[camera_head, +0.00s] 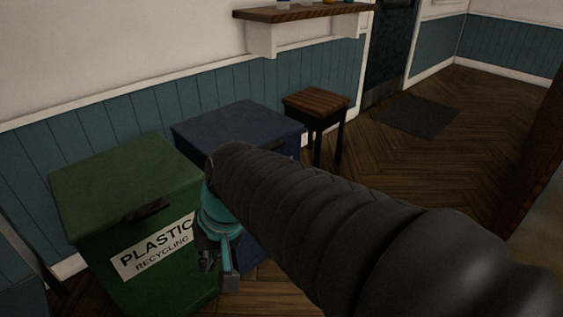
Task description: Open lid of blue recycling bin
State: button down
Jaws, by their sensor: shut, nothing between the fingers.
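The blue recycling bin (240,122) stands against the wall at the middle of the head view. Its flat lid looks closed. My arm hides most of its front, and only a small dark piece shows at the lid's front right edge, perhaps part of its handle. My gripper (227,282) points downward at the lower middle, in front of the two bins and below lid height. It is shut and empty. I cannot tell whether it touches the blue bin.
A green bin (120,180) labelled "PLASTIC RECYCLING" stands left of the blue one, its lid closed. A wooden stool (316,103) stands close on the right. A shelf (300,14) juts from the wall above. A dark mat (414,115) lies on open floor farther right.

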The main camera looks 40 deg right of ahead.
jog(key=w+d+f+m+t+y+b, duration=0.25)
jog(key=w+d+m+y, duration=0.3)
jog(key=w+m, duration=0.3)
jog(key=w+d+f+m+t+y+b, duration=0.2)
jog(key=w+d+f+m+t+y, duration=0.3)
jog(key=w+m, duration=0.4)
jog(key=d+f+m+t+h+b, duration=0.1)
jog(key=d+f+m+t+h, duration=0.3)
jog(key=d, duration=0.6)
jog(key=d+f+m+t+h, duration=0.25)
jog(key=d+m+h, duration=0.2)
jog(key=d, duration=0.45)
jog(key=d+f+m+t+h+b, duration=0.1)
jog(key=d+f+m+t+h, duration=0.25)
jog(key=d, duration=0.65)
jog(key=w+a+r+m+p, duration=0.1)
jog(key=w+r, duration=0.6)
jog(key=w, duration=0.3)
jog(key=shift+w+r+m, duration=0.2)
jog(key=shift+r+m, duration=0.15)
